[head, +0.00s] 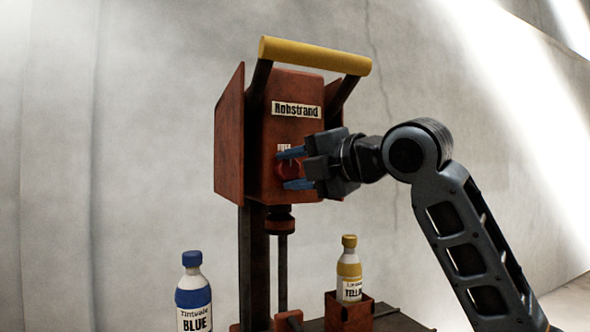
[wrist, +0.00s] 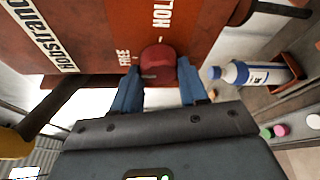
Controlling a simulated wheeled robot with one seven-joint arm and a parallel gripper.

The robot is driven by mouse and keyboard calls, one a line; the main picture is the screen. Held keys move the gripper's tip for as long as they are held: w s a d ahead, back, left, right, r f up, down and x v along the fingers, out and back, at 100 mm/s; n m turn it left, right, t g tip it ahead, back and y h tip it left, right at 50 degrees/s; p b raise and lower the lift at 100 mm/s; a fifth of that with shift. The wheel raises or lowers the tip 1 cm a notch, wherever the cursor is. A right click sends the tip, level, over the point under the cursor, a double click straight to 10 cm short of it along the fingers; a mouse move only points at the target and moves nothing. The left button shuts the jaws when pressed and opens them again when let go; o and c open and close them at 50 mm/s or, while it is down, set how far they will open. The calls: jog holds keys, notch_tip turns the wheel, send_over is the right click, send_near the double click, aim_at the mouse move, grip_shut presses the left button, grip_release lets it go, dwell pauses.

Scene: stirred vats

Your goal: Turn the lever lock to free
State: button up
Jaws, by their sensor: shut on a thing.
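The lever lock is a round red knob (wrist: 158,65) on the front of the rust-red machine head (wrist: 90,30). Beside it on the panel are the white words FREE and HOLD, seen in the wrist view. My gripper (wrist: 160,90) has its blue fingers on either side of the knob and is shut on it. In the head view my gripper (head: 292,168) reaches the knob (head: 290,168) from the right, and its fingers partly hide the knob. I cannot tell clearly which word the knob points to.
A yellow lever bar (head: 315,56) tops the machine, above a Hobstrand label (head: 297,110). Below stand a blue-capped bottle (head: 193,295) at left and a yellow bottle (head: 349,270) in a rust-red holder (head: 348,312). A thin shaft (head: 283,270) hangs under the machine head.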

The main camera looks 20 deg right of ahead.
jog(key=shift+f, duration=0.1)
dwell(0.3)
jog(key=o, duration=1.1)
jog(key=shift+c, duration=0.2)
jog(key=shift+s, duration=0.1)
jog(key=v, duration=0.7)
jog(key=shift+s, duration=0.25)
jog(key=shift+d, duration=0.1)
